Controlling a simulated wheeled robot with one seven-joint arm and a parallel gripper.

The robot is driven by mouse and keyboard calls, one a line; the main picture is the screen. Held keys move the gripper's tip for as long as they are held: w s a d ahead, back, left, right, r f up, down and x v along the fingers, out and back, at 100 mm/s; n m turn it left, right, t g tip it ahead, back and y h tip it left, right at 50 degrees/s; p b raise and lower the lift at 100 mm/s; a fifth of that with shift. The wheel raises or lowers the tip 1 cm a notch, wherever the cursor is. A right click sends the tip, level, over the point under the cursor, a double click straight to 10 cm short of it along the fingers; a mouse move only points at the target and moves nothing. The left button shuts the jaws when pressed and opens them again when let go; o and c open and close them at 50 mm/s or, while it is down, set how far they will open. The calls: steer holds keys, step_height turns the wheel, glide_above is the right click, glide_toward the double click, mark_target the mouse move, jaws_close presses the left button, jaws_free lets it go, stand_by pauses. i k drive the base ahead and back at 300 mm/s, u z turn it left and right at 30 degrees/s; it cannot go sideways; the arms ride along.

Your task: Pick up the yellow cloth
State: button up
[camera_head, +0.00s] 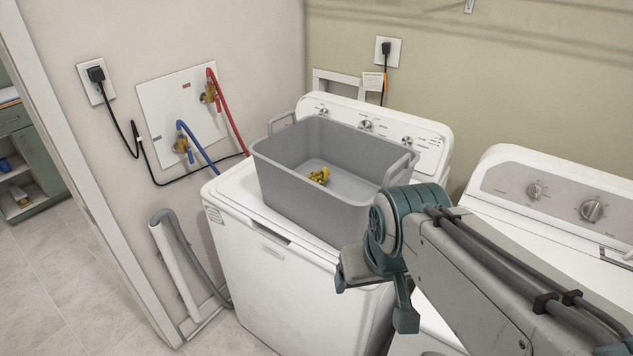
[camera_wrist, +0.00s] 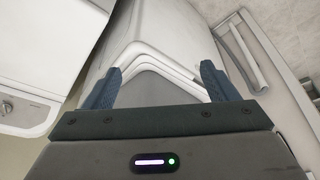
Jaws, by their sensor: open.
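The yellow cloth (camera_head: 319,176) is a small crumpled piece lying on the floor of a grey tub (camera_head: 297,205), near its left inner side, in the head view. The tub stands on top of a white washing machine. My gripper (camera_head: 376,290) is in front of the tub's right side, outside it and apart from the cloth. In the wrist view my gripper (camera_wrist: 158,82) shows two blue fingers spread wide with nothing between them. The washer's edges lie beyond them. The cloth is not visible in the wrist view.
The washing machine (camera_head: 262,288) stands by the left wall, with its control panel (camera_head: 425,137) behind the tub. A second white machine (camera_head: 560,230) is at the right. A red hose (camera_head: 228,112), a blue hose (camera_head: 196,146) and a grey drain hose (camera_head: 196,255) run along the left wall.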

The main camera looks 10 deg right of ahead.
mark_target(319, 177)
steer(key=u, duration=1.8)
steer(key=i, duration=2.25)
steer(key=z, duration=3.25)
steer(key=i, duration=0.5)
steer(key=z, duration=0.05)
